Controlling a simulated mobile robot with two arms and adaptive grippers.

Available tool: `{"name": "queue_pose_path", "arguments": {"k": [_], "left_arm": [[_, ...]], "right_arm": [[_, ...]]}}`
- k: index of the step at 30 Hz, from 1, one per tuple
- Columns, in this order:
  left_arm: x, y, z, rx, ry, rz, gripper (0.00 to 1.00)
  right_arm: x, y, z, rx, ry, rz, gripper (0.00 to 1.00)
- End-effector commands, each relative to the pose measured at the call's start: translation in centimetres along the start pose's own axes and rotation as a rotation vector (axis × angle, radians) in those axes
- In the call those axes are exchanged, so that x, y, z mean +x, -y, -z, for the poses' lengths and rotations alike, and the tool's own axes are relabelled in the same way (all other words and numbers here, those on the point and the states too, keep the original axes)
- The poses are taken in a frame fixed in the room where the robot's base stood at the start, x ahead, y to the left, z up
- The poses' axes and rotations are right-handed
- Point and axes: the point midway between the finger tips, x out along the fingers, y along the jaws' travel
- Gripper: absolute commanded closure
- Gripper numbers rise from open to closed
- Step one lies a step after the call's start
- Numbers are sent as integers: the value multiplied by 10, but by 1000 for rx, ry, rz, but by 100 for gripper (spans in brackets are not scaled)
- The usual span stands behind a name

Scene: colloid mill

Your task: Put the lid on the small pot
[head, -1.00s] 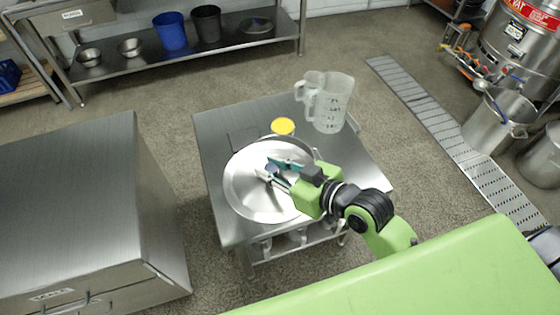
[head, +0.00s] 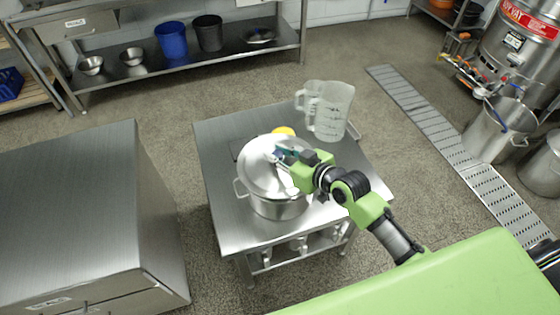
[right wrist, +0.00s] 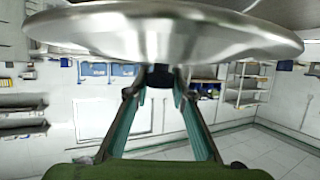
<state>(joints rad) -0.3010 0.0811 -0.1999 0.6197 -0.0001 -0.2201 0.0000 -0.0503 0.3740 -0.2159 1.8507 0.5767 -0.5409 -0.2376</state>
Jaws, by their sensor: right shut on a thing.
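The lid (head: 259,178) is a round, shiny steel disc. In the head view it lies over the mouth of the small steel pot (head: 280,209) and hides its opening. The pot stands upright on the small steel table, its side handles showing. My right gripper (head: 277,155) is shut on the lid's knob from the right. In the right wrist view the lid (right wrist: 165,32) spans the top, with the dark knob between the fingertips (right wrist: 159,84). I cannot tell whether the lid touches the pot's rim. My left gripper is not in view.
Clear measuring jugs (head: 329,112) stand at the back right of the table (head: 222,134). A yellow-topped item (head: 284,131) is just behind the lid, partly hidden. A steel cabinet (head: 75,205) is at the left. The table's back left corner is mostly clear.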

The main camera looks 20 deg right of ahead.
Motion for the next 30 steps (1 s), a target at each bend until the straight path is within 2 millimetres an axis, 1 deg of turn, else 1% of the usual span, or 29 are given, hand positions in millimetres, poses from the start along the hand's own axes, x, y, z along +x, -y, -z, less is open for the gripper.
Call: {"name": "queue_pose_path", "arguments": {"k": [1, 8, 12, 14, 23, 27, 28, 29, 30], "left_arm": [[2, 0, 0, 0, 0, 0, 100], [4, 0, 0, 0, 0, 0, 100], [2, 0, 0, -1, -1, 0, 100], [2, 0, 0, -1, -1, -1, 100], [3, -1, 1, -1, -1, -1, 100], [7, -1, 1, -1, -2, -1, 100], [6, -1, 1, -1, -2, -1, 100], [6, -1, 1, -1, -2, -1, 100], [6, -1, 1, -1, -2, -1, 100]], "right_arm": [[4, -4, -4, 0, -1, 0, 100], [15, -16, -15, 0, -2, -1, 100], [22, -14, -35, 2, 0, 0, 100], [24, -14, -40, 1, -1, 0, 100], [26, -14, -42, 0, -3, 0, 100], [27, -14, -47, -1, -2, 0, 100], [27, -14, -47, 0, 0, 1, 73], [27, -14, -47, 0, 0, 1, 65], [27, -14, -47, 0, 0, 1, 61]]}}
